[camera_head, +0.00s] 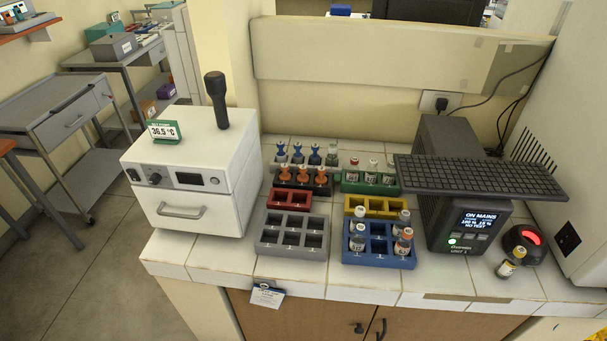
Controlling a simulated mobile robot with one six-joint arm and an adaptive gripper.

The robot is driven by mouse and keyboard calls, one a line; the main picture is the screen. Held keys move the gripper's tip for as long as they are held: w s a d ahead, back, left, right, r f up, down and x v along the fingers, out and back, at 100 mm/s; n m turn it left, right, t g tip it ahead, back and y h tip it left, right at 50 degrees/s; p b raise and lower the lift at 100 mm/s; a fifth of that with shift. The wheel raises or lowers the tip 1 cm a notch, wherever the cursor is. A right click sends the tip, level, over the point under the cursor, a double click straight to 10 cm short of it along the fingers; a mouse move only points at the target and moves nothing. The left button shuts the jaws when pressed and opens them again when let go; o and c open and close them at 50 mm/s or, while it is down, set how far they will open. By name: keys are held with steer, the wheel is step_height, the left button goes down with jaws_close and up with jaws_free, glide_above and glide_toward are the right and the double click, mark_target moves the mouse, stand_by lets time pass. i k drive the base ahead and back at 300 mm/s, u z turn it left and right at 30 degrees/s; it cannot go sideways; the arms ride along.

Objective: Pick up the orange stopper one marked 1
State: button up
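Three orange stoppers stand in a row in a dark rack (303,186) in the middle of the tiled counter: a left one (285,173), a middle one (302,175) and a right one (321,178). The marks on them are too small to read, so I cannot tell which is marked 1. All three look upright in the rack. My gripper is not in view.
Blue stoppers (298,153) stand just behind the orange ones. Red (290,206), grey (268,239), green (352,187), yellow (393,213) and blue (362,258) racks surround them. A white incubator (221,158) stands left; a black unit (462,215) stands right under a dark grid (480,177).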

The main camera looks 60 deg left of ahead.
mark_target(286, 176)
steer(key=z, duration=1.1)
steer(key=k, duration=1.25)
steer(key=u, duration=1.75)
